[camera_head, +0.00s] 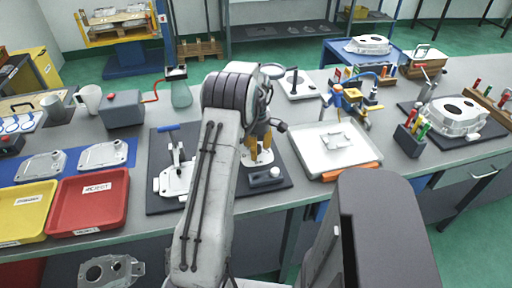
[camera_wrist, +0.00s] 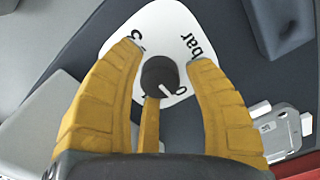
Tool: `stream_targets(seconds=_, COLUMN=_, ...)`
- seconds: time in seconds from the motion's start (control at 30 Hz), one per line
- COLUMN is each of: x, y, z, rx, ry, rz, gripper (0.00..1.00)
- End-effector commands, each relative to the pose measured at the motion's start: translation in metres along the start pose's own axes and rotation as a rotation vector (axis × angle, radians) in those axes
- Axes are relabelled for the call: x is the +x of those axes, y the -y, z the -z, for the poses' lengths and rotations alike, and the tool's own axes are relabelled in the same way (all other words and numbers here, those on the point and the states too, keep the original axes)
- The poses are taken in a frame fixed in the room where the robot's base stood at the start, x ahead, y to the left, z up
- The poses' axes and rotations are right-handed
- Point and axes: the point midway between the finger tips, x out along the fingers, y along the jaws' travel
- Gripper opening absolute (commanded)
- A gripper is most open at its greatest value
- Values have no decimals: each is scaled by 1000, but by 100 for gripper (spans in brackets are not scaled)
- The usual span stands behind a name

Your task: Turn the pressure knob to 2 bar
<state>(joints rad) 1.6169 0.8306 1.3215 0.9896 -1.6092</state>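The pressure knob (camera_wrist: 160,75) is a dark round knob with a white mark on its lower-right side in the wrist view. It sits on a white dial plate (camera_wrist: 150,25) printed with "bar". My gripper (camera_wrist: 163,68) has yellow fingers spread around the knob, with visible gaps at left and right. Whether the lower finger touches it I cannot tell. In the head view my gripper (camera_head: 259,150) points down over the white plate (camera_head: 256,159); the knob is hidden there.
The plate is on a dark mat (camera_head: 286,184) with a small grey block (camera_head: 264,177) in front. A white tray (camera_head: 310,157) is close on the right. A casting with a clamp (camera_head: 175,178) stands left. Red (camera_head: 62,219) and yellow (camera_head: 15,221) trays are farther left.

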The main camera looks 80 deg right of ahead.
Motion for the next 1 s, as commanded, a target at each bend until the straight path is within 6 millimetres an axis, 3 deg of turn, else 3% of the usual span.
stream_targets(seconds=0.5, x=0, y=0, z=0, rx=0, ry=0, rz=0, gripper=1)
stream_targets(seconds=0.77, x=1, y=0, z=0, rx=32, ry=0, rz=1, gripper=0)
stream_targets(seconds=1.0, x=1, y=0, z=0, rx=170, ry=0, rz=2, gripper=0)
